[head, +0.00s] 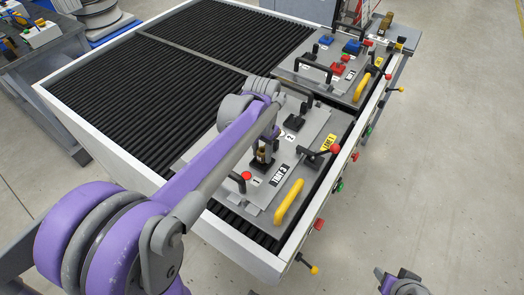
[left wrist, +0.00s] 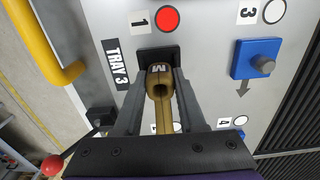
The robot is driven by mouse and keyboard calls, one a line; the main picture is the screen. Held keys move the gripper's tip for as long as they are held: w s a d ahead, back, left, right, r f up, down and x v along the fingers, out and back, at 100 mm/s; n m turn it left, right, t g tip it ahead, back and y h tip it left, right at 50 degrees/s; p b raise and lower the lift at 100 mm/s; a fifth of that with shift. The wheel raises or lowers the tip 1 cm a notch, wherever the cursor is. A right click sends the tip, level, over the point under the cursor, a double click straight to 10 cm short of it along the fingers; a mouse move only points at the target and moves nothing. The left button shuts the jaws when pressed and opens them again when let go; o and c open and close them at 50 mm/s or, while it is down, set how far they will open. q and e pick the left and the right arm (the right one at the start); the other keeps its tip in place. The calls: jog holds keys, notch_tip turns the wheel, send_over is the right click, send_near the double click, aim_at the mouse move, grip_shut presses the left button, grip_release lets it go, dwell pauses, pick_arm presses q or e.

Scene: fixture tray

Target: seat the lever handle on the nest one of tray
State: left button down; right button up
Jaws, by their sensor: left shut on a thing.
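The lever handle (left wrist: 160,88) is a brass-coloured piece marked M. My left gripper (left wrist: 158,105) is shut on it, with one finger on each side. In the head view, the left gripper (head: 265,148) is over the grey tray 3 plate (head: 313,122), with the brass handle (head: 263,154) below it. A black square block (left wrist: 147,54) lies right at the handle's far end, beside the "1" label (left wrist: 140,20) and a red round button (left wrist: 168,19). I cannot tell whether handle and block touch. My right gripper (head: 393,277) shows only partly at the bottom edge.
A blue block (left wrist: 257,58) sits near label 3. A yellow grab handle (head: 289,201) and a red-balled lever (head: 334,149) stand at the plate's right edge. A second plate with parts (head: 345,85) lies behind. The black ribbed bed (head: 190,60) is clear at the left.

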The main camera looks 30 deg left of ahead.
pick_arm(q)
jog(key=shift+f, duration=0.45)
jog(key=shift+c, duration=2)
grip_release()
jog(key=shift+r, duration=0.1)
notch_tip(320, 180, up, 11)
jog(key=shift+s+f, duration=0.1)
jog(key=shift+f, duration=0.1)
